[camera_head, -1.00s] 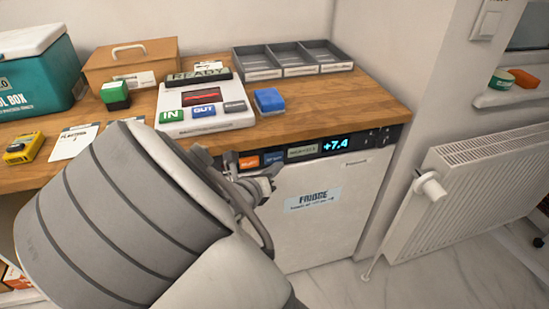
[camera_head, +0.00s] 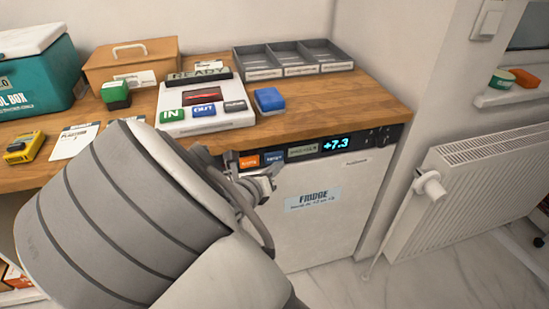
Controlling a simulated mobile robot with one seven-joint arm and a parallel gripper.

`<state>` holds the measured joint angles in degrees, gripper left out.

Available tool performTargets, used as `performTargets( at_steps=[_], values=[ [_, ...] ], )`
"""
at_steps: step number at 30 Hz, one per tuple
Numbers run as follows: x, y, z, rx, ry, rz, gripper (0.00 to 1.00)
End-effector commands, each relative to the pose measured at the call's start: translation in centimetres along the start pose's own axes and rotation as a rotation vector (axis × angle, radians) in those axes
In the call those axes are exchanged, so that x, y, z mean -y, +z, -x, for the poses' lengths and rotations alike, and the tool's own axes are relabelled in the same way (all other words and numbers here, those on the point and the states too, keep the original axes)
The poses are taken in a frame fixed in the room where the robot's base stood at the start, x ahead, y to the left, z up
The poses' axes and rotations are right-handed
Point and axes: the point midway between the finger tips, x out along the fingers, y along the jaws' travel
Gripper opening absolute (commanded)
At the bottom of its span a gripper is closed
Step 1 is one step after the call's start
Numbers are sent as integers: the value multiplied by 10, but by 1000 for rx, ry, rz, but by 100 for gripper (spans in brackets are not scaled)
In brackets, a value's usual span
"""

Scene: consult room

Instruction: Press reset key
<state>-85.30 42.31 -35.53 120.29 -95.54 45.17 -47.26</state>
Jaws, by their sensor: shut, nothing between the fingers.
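The fridge (camera_head: 325,225) under the counter has a dark control strip with an orange key (camera_head: 249,161), a blue key (camera_head: 273,156), a grey-green label or key (camera_head: 303,149) and a display (camera_head: 336,143) reading +7.3. The lettering on the keys is too small to read surely, so I cannot tell which one is reset. My gripper (camera_head: 268,177) is shut and empty, just below the orange and blue keys in the picture. I cannot tell whether it touches the panel. My arm hides the strip's left end.
On the wooden counter stand a white device (camera_head: 240,118) with IN and OUT keys, a blue block (camera_head: 268,99), a grey tray (camera_head: 300,72), a wooden box (camera_head: 165,58), a green stamp (camera_head: 116,95) and a teal box (camera_head: 35,98). A radiator (camera_head: 480,190) is at right.

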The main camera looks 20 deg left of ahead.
Motion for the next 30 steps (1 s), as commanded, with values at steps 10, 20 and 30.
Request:
performTargets(
  at_steps=[10, 20, 30],
  values=[
    [0, 0, 0, 0, 0, 0, 0],
    [-1, 2, -2, 0, -1, 0, 0],
    [-4, 4, -6, 0, 0, 0, 0]
  ],
)
